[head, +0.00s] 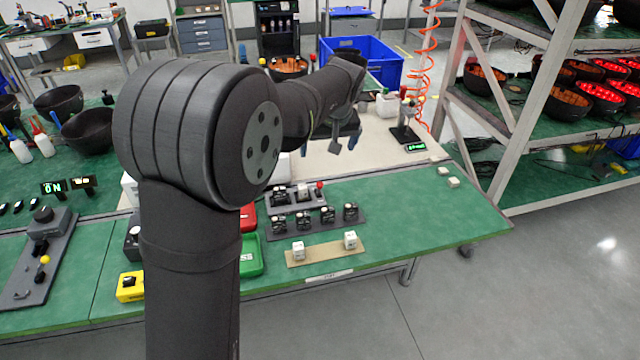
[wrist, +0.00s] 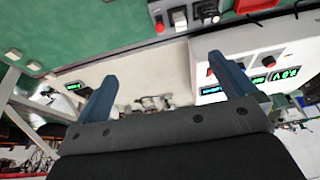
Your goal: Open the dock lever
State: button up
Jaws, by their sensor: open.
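A grey dock (head: 284,207) sits on the green table right of my arm's big joint, with small switch-like parts on top. A red knob (head: 320,185) stands at its right end and looks like the lever's tip; the lever's position is too small to tell. In the wrist view the dock's edge (wrist: 184,31) and the red knob (wrist: 159,27) show at the top, beyond the fingertips. My gripper (head: 345,143) is open and empty, behind the dock and apart from it. Its two blue fingers (wrist: 162,72) are spread in the wrist view.
A dark strip with several small parts (head: 318,229) and a tan strip with two white blocks (head: 322,250) lie in front of the dock. A green tray (head: 250,262) is at left. A meter box (wrist: 240,75) is close to one finger. The table's right is mostly clear.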

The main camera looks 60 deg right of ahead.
jog(key=shift+s+a+r, duration=0.1)
jog(key=shift+s+r, duration=0.05)
jog(key=shift+r, duration=0.35)
